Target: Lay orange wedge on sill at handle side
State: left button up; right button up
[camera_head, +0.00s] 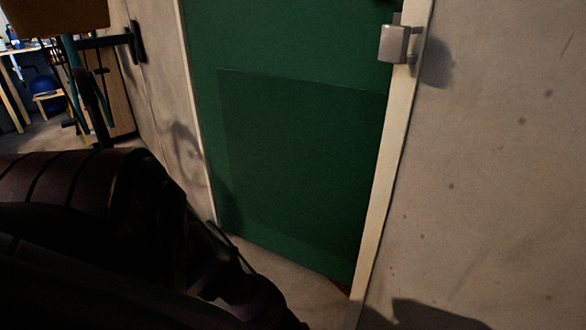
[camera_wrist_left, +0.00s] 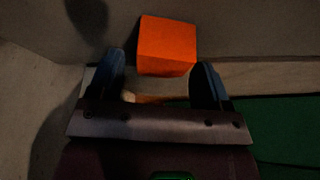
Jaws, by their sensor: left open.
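The orange wedge (camera_wrist_left: 167,45) shows as a bright block in the left wrist view, at and just beyond the fingertips of my left gripper (camera_wrist_left: 160,72). The gripper is open, with a blue-padded finger on each side and a narrow gap beside the wedge. I cannot tell whether the wedge touches a finger. A pale strip (camera_wrist_left: 260,77) runs behind the fingers, probably the sill. In the head view my left arm reaches down toward the foot of the green door (camera_head: 290,150); its gripper and the wedge cannot be made out there. My right gripper is not in view.
A grey metal box-like fitting (camera_head: 393,43) sits high on the pale right door post (camera_head: 385,190). Bare wall (camera_head: 500,150) is to the right. A wooden table (camera_head: 12,85) and a blue ball (camera_head: 42,84) stand far back left. The door also shows in the wrist view (camera_wrist_left: 285,125).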

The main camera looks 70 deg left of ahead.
pick_arm(q)
jog(key=p+v, duration=0.7)
jog(key=v, duration=0.4)
jog(key=shift+r+p, duration=0.35)
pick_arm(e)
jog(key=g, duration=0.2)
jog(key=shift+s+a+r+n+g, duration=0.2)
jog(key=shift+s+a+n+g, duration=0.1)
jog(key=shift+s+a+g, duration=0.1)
pick_arm(q)
jog(key=shift+s, duration=0.15)
